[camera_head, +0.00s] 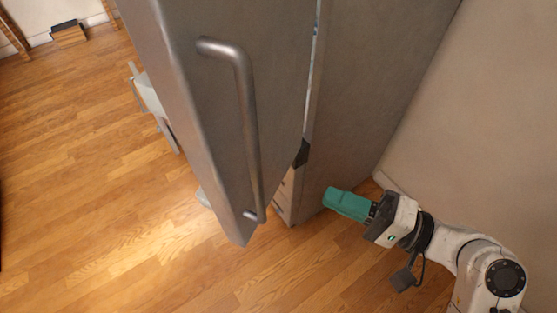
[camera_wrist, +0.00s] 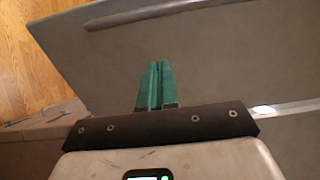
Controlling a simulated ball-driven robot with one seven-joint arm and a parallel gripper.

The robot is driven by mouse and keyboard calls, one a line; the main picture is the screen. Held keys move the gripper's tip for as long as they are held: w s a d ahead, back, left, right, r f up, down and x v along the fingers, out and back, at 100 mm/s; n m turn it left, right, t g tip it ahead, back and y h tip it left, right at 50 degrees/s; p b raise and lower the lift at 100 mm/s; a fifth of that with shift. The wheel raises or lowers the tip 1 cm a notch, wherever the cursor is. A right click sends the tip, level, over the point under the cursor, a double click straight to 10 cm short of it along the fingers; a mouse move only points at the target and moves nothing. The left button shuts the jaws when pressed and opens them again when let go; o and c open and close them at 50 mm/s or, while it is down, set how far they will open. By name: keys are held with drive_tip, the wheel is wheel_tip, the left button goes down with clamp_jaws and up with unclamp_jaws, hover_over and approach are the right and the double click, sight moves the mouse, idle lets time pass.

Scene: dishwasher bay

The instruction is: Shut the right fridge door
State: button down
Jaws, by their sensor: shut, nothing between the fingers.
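The grey metal fridge door (camera_head: 205,130) stands ajar in the head view, with a long bar handle (camera_head: 247,120) on its face. A narrow gap with a light strip shows between the door and the grey fridge body (camera_head: 365,90). My gripper (camera_head: 330,198) is to the right of the door, low beside the fridge's side; its green fingers are together and empty. In the wrist view the shut fingers (camera_wrist: 157,66) point at a broad grey panel (camera_wrist: 230,65), which looks like the door, with a bar along its top. I cannot tell whether they touch it.
A plain wall (camera_head: 470,100) rises close on the right, behind my arm. Open wooden floor (camera_head: 80,180) spreads to the left and in front. A pale chair-like object (camera_head: 150,100) stands partly hidden behind the door. A small wooden box (camera_head: 69,34) is far back left.

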drive_tip(key=p+x, duration=0.3)
drive_tip(key=x, duration=1)
drive_tip(key=shift+w+a+p, duration=0.2)
drive_tip(key=shift+a+p, duration=0.1)
drive_tip(key=shift+a, duration=0.1)
